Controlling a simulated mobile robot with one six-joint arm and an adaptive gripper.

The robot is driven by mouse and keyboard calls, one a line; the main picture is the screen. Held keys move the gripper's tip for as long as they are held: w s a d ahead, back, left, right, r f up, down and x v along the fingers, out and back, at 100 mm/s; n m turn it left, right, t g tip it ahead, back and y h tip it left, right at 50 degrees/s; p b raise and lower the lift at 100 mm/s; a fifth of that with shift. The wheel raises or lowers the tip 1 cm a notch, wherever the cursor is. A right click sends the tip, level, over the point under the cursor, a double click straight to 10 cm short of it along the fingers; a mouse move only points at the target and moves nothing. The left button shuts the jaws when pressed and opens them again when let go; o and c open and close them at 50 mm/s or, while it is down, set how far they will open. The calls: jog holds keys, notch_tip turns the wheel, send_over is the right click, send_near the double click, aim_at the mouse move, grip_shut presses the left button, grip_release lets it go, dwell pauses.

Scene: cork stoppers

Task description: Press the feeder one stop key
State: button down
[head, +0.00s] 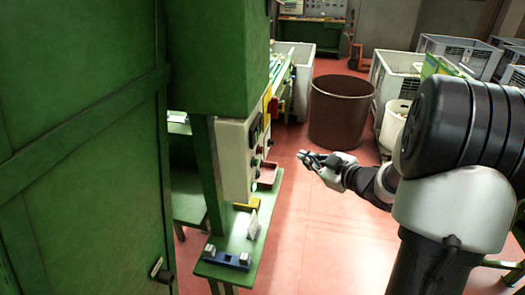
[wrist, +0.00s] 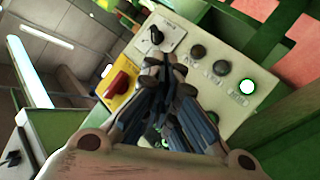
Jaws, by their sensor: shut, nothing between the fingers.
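A beige control box (head: 233,160) is mounted on the green machine in the head view, its face turned right and seen edge-on. In the wrist view the panel face (wrist: 190,32) carries a black switch (wrist: 152,38), a red rotary knob (wrist: 121,82) on a yellow plate, two dark round buttons (wrist: 198,52) (wrist: 221,68) and a lit white button (wrist: 247,87) with a green rim. The labels are too blurred to read, so I cannot tell which is the feeder one stop key. My gripper (head: 303,155) is shut and empty, right of the box with a gap. In the wrist view its fingertips (wrist: 165,62) cover part of the panel.
A green ledge (head: 235,250) below the box holds a blue fixture (head: 227,258) and a yellow item (head: 247,204). A brown bin (head: 340,110) stands behind my gripper. Grey crates (head: 397,75) stand at the back right. The red floor (head: 320,240) is clear.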

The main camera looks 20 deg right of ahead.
jog(key=w+a+b, duration=0.2)
jog(key=w+a, duration=0.3)
jog(key=a, duration=0.2)
jog(key=shift+a, duration=0.15)
dwell(1.5)
jog(key=shift+w+a, duration=0.2)
jog(key=shift+a, duration=0.15)
jog(key=shift+w+a+b, duration=0.25)
jog(key=shift+a+b, duration=0.05)
jog(key=shift+a, duration=0.05)
dwell(0.8)
jog(key=shift+d, duration=0.1)
jog(key=shift+s+d+p, duration=0.3)
jog(key=shift+s+d, duration=0.2)
jog(key=shift+d, duration=0.1)
jog(key=s+d, duration=0.1)
jog(key=d, duration=0.1)
jog(key=s+d+p, duration=0.1)
jog(key=d, duration=0.1)
jog(key=shift+s, duration=0.4)
